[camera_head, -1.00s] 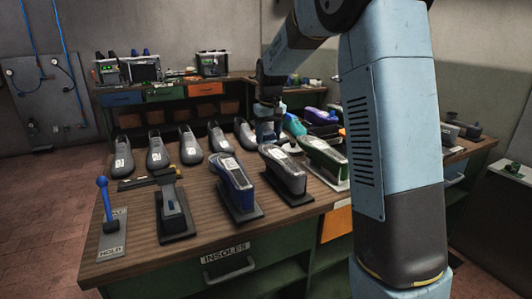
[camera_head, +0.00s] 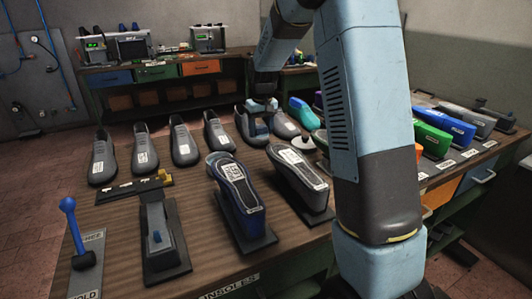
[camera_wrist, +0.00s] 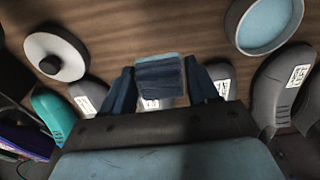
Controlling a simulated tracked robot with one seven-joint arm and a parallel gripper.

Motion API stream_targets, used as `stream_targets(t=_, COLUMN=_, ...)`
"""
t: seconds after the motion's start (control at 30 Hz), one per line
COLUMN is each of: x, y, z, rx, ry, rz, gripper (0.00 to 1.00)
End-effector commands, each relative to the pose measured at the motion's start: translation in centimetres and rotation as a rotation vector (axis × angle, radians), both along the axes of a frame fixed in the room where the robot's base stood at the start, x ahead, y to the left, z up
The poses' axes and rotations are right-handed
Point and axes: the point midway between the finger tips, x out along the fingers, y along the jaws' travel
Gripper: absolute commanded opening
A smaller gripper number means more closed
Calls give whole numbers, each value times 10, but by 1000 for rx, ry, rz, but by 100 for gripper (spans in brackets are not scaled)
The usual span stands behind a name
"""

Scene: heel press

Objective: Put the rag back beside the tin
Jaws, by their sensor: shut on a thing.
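The rag (camera_wrist: 160,82) is a small folded blue striped cloth. It shows in the wrist view between the two dark blue fingers of my gripper (camera_wrist: 160,70), which is shut on it. The tin (camera_wrist: 265,24) is round and open, with pale blue inside, at the upper right of the wrist view, apart from the rag. In the head view my gripper (camera_head: 260,106) is over the bench near the row of grey shoes. There the rag is hard to tell from the fingers, and the tin is mostly hidden behind the blue-sided shoe form.
A white disc with a dark knob (camera_wrist: 55,57) lies on the other side of the rag from the tin. Grey shoes (camera_head: 182,140) and a teal shoe (camera_head: 302,112) stand along the back. The blue-sided form (camera_head: 237,190) stands nearer.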

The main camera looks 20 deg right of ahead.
Motion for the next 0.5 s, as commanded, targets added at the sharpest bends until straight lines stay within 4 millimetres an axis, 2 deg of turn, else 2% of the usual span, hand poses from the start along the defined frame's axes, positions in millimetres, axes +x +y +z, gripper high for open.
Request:
stream_targets(t=0.23, x=0, y=-4, z=-42, rx=0, ry=4, rz=-7, gripper=31)
stream_targets(t=0.5, x=0, y=-5, z=-62, rx=0, ry=2, rz=-8, gripper=31)
